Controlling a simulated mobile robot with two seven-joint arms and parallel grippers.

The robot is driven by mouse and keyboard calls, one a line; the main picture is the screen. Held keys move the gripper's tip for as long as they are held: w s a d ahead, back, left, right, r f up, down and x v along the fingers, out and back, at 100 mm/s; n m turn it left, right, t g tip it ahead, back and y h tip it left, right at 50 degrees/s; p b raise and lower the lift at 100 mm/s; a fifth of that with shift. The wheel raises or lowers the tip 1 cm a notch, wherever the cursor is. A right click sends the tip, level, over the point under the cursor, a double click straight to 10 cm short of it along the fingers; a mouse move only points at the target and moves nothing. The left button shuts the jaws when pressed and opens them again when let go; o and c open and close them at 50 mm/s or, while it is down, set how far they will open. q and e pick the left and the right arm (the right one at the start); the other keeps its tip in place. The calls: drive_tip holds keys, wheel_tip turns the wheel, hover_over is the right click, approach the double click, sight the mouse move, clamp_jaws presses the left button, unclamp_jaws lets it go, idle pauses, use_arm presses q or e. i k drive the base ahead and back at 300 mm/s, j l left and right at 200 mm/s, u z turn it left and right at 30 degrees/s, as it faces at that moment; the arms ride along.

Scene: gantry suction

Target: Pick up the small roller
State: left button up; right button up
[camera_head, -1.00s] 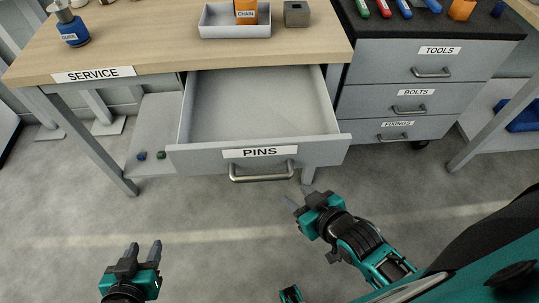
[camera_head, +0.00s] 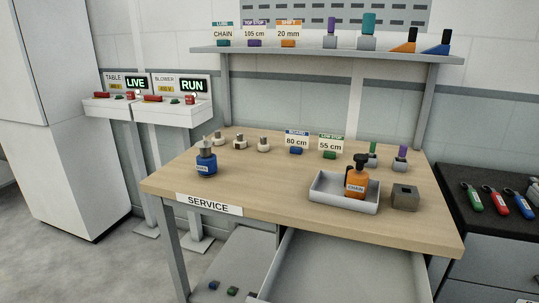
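Several small pale, capped pieces stand in a row at the back left of the wooden service table (camera_head: 300,200): a left one (camera_head: 218,139), a middle one with a brown part (camera_head: 240,143) and a right one (camera_head: 263,145). They may be rollers, but they are too small to tell, and I cannot say which is the small roller. Neither of my grippers is in view.
A blue bottle (camera_head: 206,162) stands at the table's left. A grey tray (camera_head: 335,200) holds an orange CHAIN bottle (camera_head: 356,178), beside a grey block (camera_head: 405,198). An open drawer (camera_head: 335,270) juts out below the front edge. A shelf (camera_head: 330,54) hangs above the back.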

sight(264, 147)
drive_tip(key=i+j, duration=0.1)
drive_tip(key=j, duration=0.65)
drive_tip(key=i+j, duration=0.15)
drive_tip(key=j, duration=0.15)
drive_tip(key=i+j+u, duration=0.1)
drive_tip(key=j, duration=0.2)
drive_tip(key=i+j, duration=0.15)
drive_tip(key=j, duration=0.15)
